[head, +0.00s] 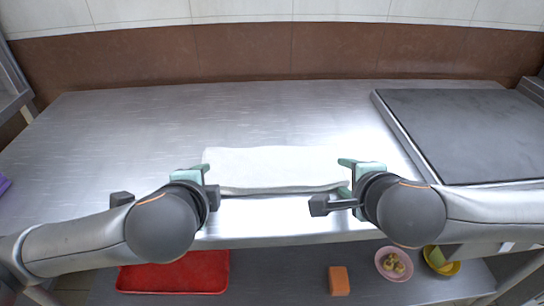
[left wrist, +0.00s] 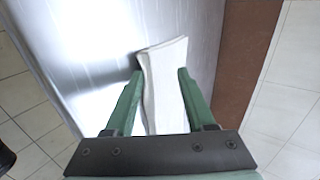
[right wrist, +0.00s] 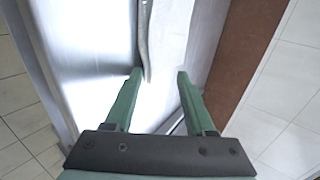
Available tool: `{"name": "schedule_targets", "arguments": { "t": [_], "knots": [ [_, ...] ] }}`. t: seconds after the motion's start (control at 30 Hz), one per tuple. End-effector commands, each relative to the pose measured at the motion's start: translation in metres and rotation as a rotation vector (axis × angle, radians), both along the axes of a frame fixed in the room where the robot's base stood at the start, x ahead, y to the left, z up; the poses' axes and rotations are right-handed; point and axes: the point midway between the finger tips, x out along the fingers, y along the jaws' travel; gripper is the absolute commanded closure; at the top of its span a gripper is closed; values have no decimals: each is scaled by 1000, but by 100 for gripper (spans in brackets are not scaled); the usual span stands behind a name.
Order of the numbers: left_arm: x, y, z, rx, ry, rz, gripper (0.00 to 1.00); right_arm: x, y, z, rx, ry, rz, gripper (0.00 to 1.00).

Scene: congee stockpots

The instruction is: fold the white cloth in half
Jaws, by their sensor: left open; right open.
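The white cloth (head: 275,168) lies on the steel counter as a long, flat strip, with a layered-looking front edge. My left gripper (head: 190,174) is at its left end, low over the counter. In the left wrist view the cloth (left wrist: 163,85) runs between the two green fingers of the open left gripper (left wrist: 160,74). My right gripper (head: 355,167) is at the cloth's right end, partly covering its corner. In the right wrist view the open right gripper (right wrist: 160,73) has a narrow pale edge near its left fingertip; glare makes the cloth hard to tell from the counter.
The steel counter (head: 110,130) is clear to the left and behind the cloth. A dark griddle-like slab (head: 465,130) stands at the right. Below the front edge are a red tray (head: 175,273), an orange block (head: 339,280), a pink bowl (head: 393,264) and a yellow bowl (head: 441,262).

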Motion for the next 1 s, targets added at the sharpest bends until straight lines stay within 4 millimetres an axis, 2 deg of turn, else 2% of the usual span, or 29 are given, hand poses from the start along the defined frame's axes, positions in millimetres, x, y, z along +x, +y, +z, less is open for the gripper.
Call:
{"name": "schedule_targets", "arguments": {
  "t": [0.37,0.7,1.0],
  "knots": [
    [-10,-1,53,-2,-5,-3,45,-9,1,53,2,-6,2,45],
    [-18,0,87,-1,-6,-1,45,-18,1,86,1,-4,2,45],
    [-20,0,90,0,1,0,45,-20,0,90,-1,0,1,45]
  ]
}}
